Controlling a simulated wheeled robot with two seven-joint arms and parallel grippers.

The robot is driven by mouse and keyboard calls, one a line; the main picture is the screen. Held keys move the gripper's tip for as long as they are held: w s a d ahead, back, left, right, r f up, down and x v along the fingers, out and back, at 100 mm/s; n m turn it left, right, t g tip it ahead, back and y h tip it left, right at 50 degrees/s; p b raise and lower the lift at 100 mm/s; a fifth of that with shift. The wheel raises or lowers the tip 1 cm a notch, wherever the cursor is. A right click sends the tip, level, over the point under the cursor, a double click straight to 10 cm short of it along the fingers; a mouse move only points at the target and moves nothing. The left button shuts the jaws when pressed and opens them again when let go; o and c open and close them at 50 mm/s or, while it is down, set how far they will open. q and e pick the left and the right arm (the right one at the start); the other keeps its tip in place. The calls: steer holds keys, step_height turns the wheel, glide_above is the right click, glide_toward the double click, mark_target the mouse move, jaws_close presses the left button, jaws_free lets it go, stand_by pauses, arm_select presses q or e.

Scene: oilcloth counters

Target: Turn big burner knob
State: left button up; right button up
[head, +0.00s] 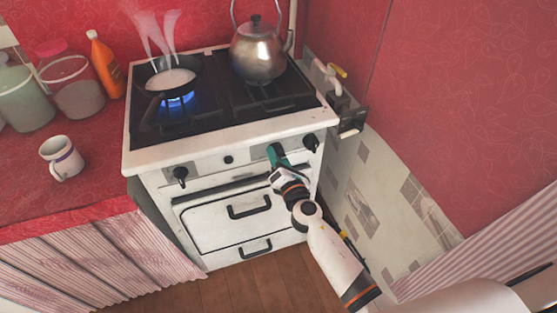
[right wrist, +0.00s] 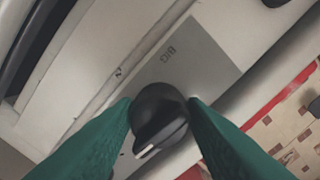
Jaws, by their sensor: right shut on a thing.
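The white stove (head: 220,148) has black knobs along its front panel. My right gripper (head: 277,156) is at the panel, right of centre, and its green fingers mostly hide the knob there in the head view. In the right wrist view the black round knob (right wrist: 158,118) sits between the two green fingers, which press on its sides. Its white pointer mark faces the lower left. A grey plate (right wrist: 185,65) beside it carries a small label that looks like "BIG". My left gripper is not in view.
Other knobs are at the left (head: 180,175) and right (head: 311,142) of the panel. A steaming pan (head: 172,80) sits over a lit blue flame, and a kettle (head: 258,55) stands back right. Oven handles (head: 249,208) stick out below. A tiled wall (head: 365,200) is close on the right.

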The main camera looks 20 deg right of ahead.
steer(key=m+b, duration=0.1)
steer(key=m, duration=0.3)
steer(key=shift+m, duration=0.3)
steer(key=shift+r+m, duration=0.1)
steer(key=shift+m, duration=1.8)
steer(key=o, duration=1)
